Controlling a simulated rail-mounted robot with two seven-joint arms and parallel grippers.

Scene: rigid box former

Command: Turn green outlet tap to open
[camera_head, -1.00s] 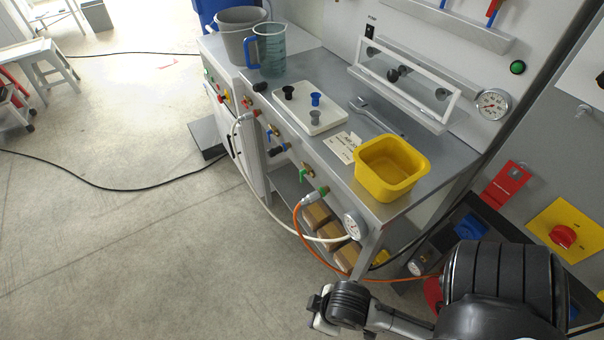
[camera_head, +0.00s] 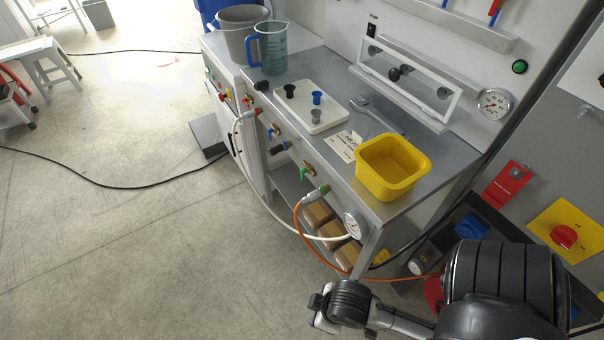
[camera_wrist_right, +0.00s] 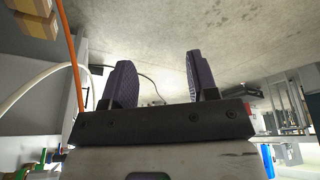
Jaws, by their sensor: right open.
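The green outlet tap (camera_head: 306,174) is on the front of the grey bench (camera_head: 330,172), with a small green lever on a brass body. A green-collared hose fitting (camera_head: 323,190) sits just to its right. Green parts also show at the lower left of the right wrist view (camera_wrist_right: 42,156), but I cannot tell which is the tap. My right gripper (camera_wrist_right: 158,72) is open, with nothing between its two dark fingers. In the head view my right arm ends low in the picture, below and apart from the tap. My left gripper is out of view.
A white hose (camera_head: 262,190) and an orange hose (camera_head: 312,240) hang before the bench front. Cardboard boxes (camera_head: 333,232) lie on the lower shelf. A yellow bin (camera_head: 392,185) is on top. The floor left is open.

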